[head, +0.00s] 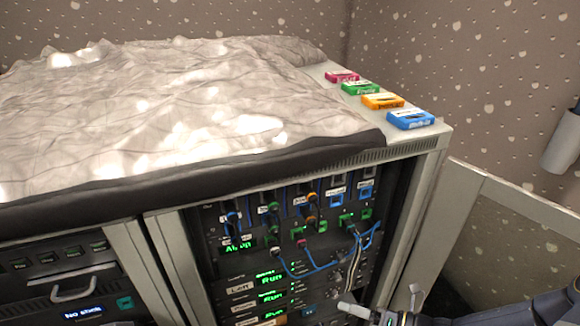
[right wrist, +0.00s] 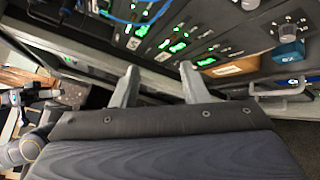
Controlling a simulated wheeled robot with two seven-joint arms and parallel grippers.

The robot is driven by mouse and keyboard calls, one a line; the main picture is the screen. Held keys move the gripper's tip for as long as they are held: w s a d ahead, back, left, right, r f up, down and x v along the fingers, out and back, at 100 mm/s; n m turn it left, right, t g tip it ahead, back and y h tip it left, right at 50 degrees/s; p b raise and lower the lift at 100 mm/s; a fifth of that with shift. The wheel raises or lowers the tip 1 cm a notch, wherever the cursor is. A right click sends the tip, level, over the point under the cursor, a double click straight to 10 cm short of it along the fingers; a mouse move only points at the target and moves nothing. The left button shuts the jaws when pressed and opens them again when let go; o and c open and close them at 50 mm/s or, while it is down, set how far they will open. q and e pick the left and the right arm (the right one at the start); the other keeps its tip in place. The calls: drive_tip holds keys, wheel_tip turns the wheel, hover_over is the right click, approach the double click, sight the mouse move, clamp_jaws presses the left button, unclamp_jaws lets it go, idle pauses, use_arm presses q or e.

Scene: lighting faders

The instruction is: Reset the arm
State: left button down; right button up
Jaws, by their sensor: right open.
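My right gripper (head: 383,303) is at the bottom right of the head view, in front of the open equipment rack (head: 168,262). Its two pale fingers are spread apart with nothing between them. In the right wrist view my right gripper (right wrist: 157,82) is also open and empty, with the rack's lit panels beyond the fingertips. At the left edge of that view is a dark jointed part (right wrist: 32,98) that looks like my other arm; its jaws cannot be made out. My left arm does not show in the head view.
The rack panel (head: 300,213) has blue cables and green displays. Pink (head: 342,76), green (head: 360,88), orange (head: 383,101) and blue (head: 411,120) cassettes lie on the rack top beside a crumpled pale cloth (head: 180,95). An open door frame (head: 500,195) stands at right.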

drive_tip(key=s+d+r+n+g+h, duration=0.1)
drive_tip(key=s+d+r+n+h, duration=0.2)
drive_tip(key=s+r+n+h, duration=0.95)
drive_tip(key=s+d+r+n+g+y, duration=0.1)
drive_tip(key=s+d+r+n, duration=0.3)
drive_tip(key=n, duration=1.7)
wheel_tip(320, 180, up, 22)
drive_tip(key=a+p, duration=0.1)
drive_tip(key=p, duration=2)
drive_tip(key=shift+s+a, duration=0.15)
drive_tip(key=shift+s, duration=0.15)
